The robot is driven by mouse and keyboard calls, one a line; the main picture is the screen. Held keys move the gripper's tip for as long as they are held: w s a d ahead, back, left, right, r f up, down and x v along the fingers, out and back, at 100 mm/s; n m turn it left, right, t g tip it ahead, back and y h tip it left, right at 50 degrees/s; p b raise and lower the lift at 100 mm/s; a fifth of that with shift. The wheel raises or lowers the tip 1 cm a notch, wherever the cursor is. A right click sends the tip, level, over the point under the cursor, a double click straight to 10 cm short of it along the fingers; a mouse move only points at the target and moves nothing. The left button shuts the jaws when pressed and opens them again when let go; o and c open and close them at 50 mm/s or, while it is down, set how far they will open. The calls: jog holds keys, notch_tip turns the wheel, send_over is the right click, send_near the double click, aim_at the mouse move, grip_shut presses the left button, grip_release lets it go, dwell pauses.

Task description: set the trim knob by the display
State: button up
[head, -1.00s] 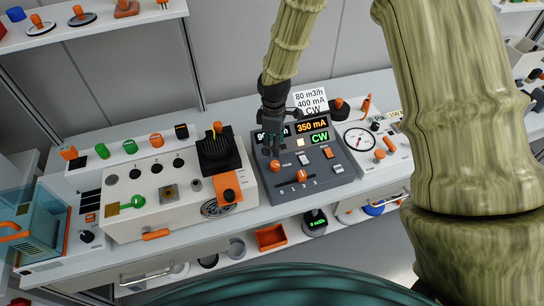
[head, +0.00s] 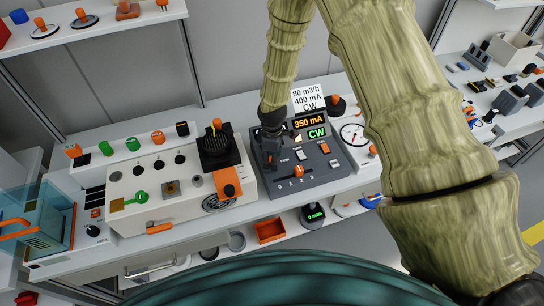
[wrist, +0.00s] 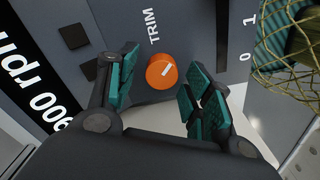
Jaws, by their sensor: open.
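The trim knob (wrist: 161,71) is orange with a white pointer line and sits beside the printed word TRIM in the wrist view. My gripper (wrist: 166,84) is open, its teal-padded fingers on either side of the knob in that picture. I cannot tell whether either finger touches it. The amber display (head: 309,123) reads 350 mA, and the green one (head: 316,133) reads CW. A display at the left (wrist: 32,118) reads 900 rpm.
An orange-capped slider (head: 297,171) sits at the panel's front.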

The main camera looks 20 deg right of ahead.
jog(key=shift+f, duration=0.25)
jog(key=shift+c, duration=0.2)
jog(key=c, duration=1)
jog(key=shift+m, duration=0.4)
jog(key=m+b, duration=0.2)
jog(key=shift+m, duration=0.4)
jog(key=m+b, duration=0.1)
jog(key=m, duration=0.4)
jog(key=shift+w+d+b, duration=0.1)
jog(key=shift+b, duration=0.25)
jog(key=shift+r+m, duration=0.1)
jog(key=shift+m, duration=0.2)
